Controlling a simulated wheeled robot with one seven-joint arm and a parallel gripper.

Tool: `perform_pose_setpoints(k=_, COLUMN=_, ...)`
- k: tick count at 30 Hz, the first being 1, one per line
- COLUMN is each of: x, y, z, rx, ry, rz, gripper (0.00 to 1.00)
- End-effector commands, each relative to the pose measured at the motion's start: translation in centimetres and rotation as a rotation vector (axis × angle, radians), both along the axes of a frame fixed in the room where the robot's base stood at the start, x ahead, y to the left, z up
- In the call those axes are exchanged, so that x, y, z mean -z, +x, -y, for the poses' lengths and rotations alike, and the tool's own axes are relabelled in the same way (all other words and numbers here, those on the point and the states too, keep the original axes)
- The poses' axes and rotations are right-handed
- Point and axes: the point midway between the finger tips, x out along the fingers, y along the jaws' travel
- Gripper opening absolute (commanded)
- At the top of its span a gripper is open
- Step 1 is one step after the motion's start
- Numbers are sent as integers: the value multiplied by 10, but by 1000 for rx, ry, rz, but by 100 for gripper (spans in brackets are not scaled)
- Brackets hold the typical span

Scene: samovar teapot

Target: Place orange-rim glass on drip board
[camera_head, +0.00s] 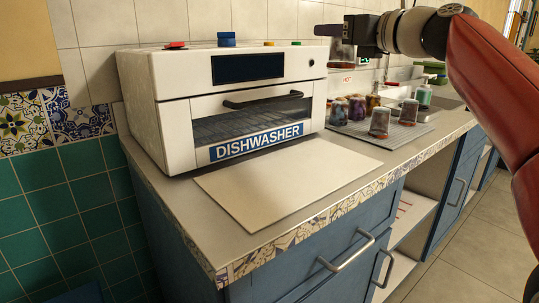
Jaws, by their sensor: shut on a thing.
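My gripper (332,31) is at the upper right, high above the counter, shut on a glass (342,56) that hangs below its fingers. The glass looks dark and reddish; its rim colour is too small to tell. A grey drip board (408,141) lies on the counter below and to the right, beside the sink.
A white dishwasher (170,110) stands on the counter at left, with small coloured items on top. A bare pale board (285,185) lies before it. A sink (445,103) and a green bottle (424,95) are behind the drip board. The board's front right is clear.

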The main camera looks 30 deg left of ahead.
Motion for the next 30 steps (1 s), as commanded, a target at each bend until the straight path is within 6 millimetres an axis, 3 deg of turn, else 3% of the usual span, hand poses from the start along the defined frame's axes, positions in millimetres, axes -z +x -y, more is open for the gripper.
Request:
perform_pose_setpoints(k=6, x=60, y=1, z=1, rx=1, ry=-2, rz=-4, gripper=19)
perform_pose_setpoints(k=15, x=135, y=0, z=0, rx=1, ry=-1, rz=-4, gripper=19)
perform_pose_setpoints(k=25, x=163, y=0, z=0, rx=0, ry=-1, rz=-2, gripper=19)
perform_pose_setpoints(k=30, x=190, y=0, z=0, rx=0, ry=-1, rz=-3, gripper=19)
